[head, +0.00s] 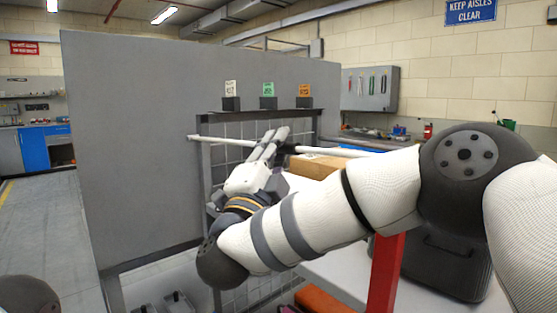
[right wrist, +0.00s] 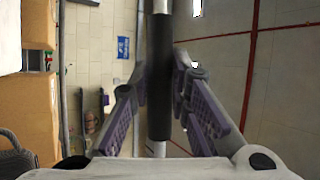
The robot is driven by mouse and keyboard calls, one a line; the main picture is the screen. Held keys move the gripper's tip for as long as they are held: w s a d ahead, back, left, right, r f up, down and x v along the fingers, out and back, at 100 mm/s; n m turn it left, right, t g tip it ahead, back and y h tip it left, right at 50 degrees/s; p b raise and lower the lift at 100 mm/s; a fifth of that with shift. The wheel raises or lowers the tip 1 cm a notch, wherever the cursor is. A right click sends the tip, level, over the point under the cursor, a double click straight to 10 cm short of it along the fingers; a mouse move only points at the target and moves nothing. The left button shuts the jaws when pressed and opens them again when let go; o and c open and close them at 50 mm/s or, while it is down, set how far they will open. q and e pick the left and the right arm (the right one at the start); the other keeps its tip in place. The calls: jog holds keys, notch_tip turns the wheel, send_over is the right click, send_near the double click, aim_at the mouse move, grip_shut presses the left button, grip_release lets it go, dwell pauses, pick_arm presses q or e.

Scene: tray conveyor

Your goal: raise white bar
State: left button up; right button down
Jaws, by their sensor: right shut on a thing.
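The white bar (head: 222,140) lies nearly level in front of the grey grid frame, its left end reaching past the frame's left post. Its right part runs behind my right arm. My right gripper (head: 277,142) is shut on the bar near its middle. In the right wrist view the white bar (right wrist: 160,150) runs up the picture with a dark sleeve (right wrist: 160,75) on it. The fingers of my right gripper (right wrist: 163,85) are on both sides of that sleeve. My left gripper is not in view.
A tall grey panel (head: 135,150) stands left of the frame. Three small labelled holders (head: 268,103) sit on the ledge above the bar. A cardboard box (head: 312,166) is right of the gripper, and a red post (head: 386,270) stands below my forearm.

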jog(key=r+n+y, duration=0.1)
jog(key=r, duration=0.2)
jog(key=w+r+n+y, duration=0.1)
jog(key=r, duration=0.2)
jog(key=a+r+n, duration=0.1)
jog(key=r+n, duration=0.1)
jog(key=r, duration=0.2)
jog(key=shift+w+r+y, duration=0.1)
jog(key=shift+w+y, duration=0.1)
jog(key=shift+y, duration=0.2)
jog(key=w+a+r+n+g+y, duration=0.2)
jog(key=w+a+r+n, duration=0.1)
jog(key=r, duration=0.6)
jog(key=shift+w+r+n, duration=0.15)
jog(key=shift+w+n, duration=0.15)
jog(key=shift+w, duration=0.25)
jog(key=c, duration=1.5)
grip_release()
jog(key=shift+w, duration=0.1)
